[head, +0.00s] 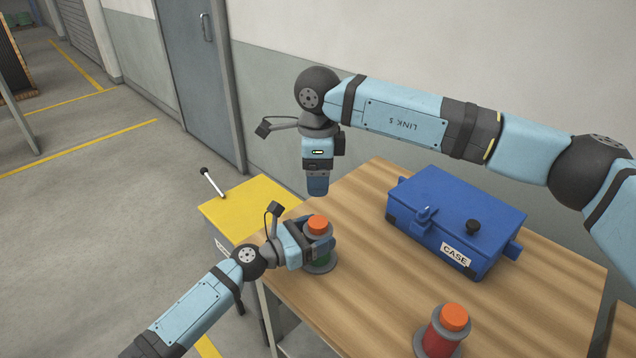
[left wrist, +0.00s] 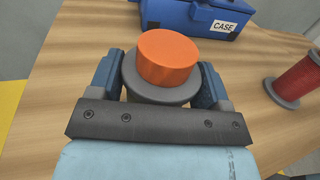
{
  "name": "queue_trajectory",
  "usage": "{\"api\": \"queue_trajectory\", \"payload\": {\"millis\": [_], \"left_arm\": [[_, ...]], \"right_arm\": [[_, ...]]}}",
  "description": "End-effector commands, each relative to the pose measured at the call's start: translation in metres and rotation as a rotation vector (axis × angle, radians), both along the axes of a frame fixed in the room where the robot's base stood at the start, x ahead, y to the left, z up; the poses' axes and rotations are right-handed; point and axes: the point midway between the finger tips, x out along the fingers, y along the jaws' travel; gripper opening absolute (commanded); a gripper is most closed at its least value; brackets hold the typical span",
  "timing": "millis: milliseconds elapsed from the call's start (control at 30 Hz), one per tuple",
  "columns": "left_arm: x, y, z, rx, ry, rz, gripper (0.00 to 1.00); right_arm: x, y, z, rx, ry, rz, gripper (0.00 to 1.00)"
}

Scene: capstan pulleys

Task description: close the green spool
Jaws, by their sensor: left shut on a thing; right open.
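The green spool (head: 321,258) stands upright on the wooden table near its left corner, with a grey base flange and an orange cap (head: 318,224) on top. My left gripper (head: 318,246) is shut around the spool, one finger on each side just below the cap. In the left wrist view the orange cap (left wrist: 168,60) sits on the grey upper flange (left wrist: 130,80) between the fingers; the green part is hidden there. My right gripper (head: 317,186) hangs above and behind the spool, pointing down, open and empty, clear of the cap.
A blue case (head: 455,215) stands at the back right of the wooden table (head: 365,285). A red spool (head: 440,335) with an orange cap stands at the front right. A yellow-topped stand (head: 240,210) with a lever adjoins the table's left side. The table's middle is clear.

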Motion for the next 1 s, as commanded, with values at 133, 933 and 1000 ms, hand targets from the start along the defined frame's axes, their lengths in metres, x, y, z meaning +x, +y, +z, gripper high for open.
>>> {"api": "queue_trajectory", "payload": {"millis": [133,933,1000], "left_arm": [[0.000,0.000,0.000,0.000,0.000,0.000,0.05],[-0.027,0.045,-0.002,0.002,0.001,0.001,1.00],[-0.035,0.060,-0.002,0.002,0.001,0.001,1.00]], "right_arm": [[0.000,0.000,0.000,0.000,0.000,0.000,0.75],[0.000,0.000,0.000,0.000,0.000,0.001,0.75],[0.000,0.000,-0.001,0.000,0.000,0.000,0.75]]}}
